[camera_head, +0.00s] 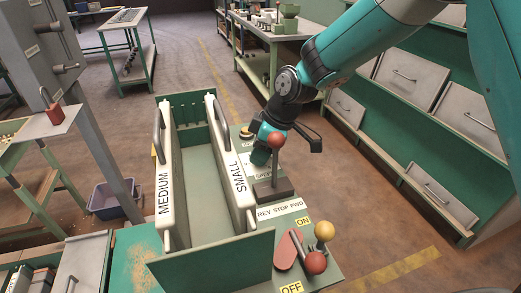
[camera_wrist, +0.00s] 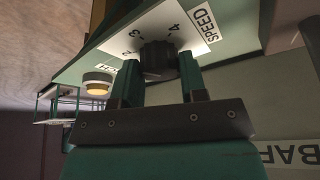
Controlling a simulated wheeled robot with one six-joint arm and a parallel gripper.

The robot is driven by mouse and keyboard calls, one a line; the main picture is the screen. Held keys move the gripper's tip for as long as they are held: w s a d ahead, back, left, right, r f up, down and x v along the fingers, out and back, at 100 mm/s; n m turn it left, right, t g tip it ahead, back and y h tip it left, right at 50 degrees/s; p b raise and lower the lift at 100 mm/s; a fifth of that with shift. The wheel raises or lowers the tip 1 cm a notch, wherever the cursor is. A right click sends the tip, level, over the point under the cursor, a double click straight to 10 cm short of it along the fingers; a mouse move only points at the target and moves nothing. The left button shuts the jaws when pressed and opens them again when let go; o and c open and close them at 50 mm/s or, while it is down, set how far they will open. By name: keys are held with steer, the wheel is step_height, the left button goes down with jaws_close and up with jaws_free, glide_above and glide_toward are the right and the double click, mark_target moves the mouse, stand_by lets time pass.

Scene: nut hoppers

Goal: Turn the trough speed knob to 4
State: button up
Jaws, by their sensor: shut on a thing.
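The trough speed knob (camera_wrist: 158,60) is a dark ribbed knob on a white dial plate marked SPEED (camera_wrist: 200,25), with 2, 3 and 4 readable around it in the wrist view. My gripper (camera_wrist: 160,80) is shut on the knob, one green finger on each side. I cannot make out a pointer on the knob, so its setting is unclear. In the head view my gripper (camera_head: 261,156) is over the panel right of the trough (camera_head: 196,180) and hides the knob. Part of the SPEED plate (camera_head: 262,172) shows below it.
Close beside my gripper stands a red-ball lever (camera_head: 277,140) on a dark block, behind the REV STOP FWD label (camera_head: 281,209). Nearer are a red-ball ON/OFF lever (camera_head: 315,262) and a yellow ball (camera_head: 324,230). A yellow button (camera_wrist: 97,84) lies near the knob.

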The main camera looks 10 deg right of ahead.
steer(key=m+t, duration=0.1)
steer(key=m, duration=0.3)
steer(key=shift+r+m+t+h, duration=0.1)
steer(key=shift+m+t+h, duration=0.2)
steer(key=shift+t, duration=0.1)
steer(key=shift+a+m+t+h+p, duration=0.1)
steer(key=shift+m+t+h+p, duration=0.4)
steer(key=shift+m, duration=1.3)
steer(key=o, duration=0.9)
steer(key=shift+s, duration=0.1)
steer(key=v, duration=1.7)
steer(key=shift+r+p, duration=0.2)
steer(key=shift+p, duration=0.2)
steer(key=shift+o, duration=0.2)
